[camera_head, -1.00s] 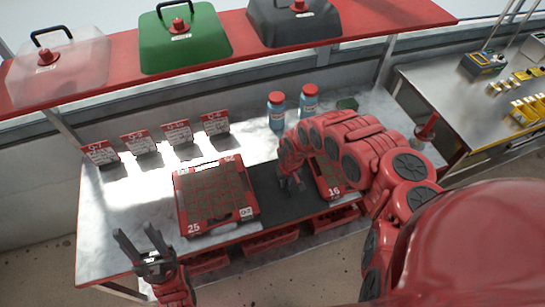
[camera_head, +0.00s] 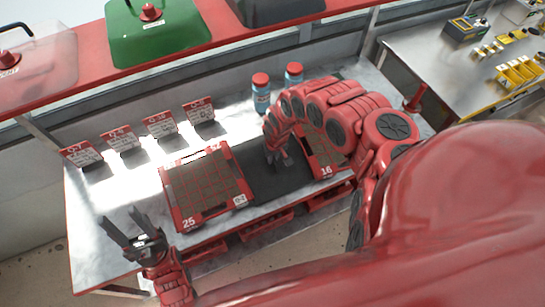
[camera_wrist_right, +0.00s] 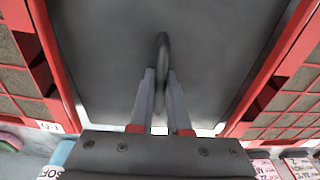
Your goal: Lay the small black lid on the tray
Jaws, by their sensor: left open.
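My right gripper (camera_head: 279,161) points down over the dark surface between two red trays. In the right wrist view its fingers (camera_wrist_right: 161,75) are close together, with a narrow dark loop-like shape between them; a grip on it is unclear. The larger tray (camera_head: 216,211) is on the left, the smaller tray (camera_head: 325,171) on the right, partly behind my arm. My left gripper (camera_head: 123,229) is open and empty.
A green lid (camera_head: 160,35) and a clear lid (camera_head: 40,70) stand on the shelf. Several label cards (camera_head: 160,124) and two blue bottles (camera_head: 261,95) stand along the back of the table. A second bench (camera_head: 420,60) with yellow parts is at right.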

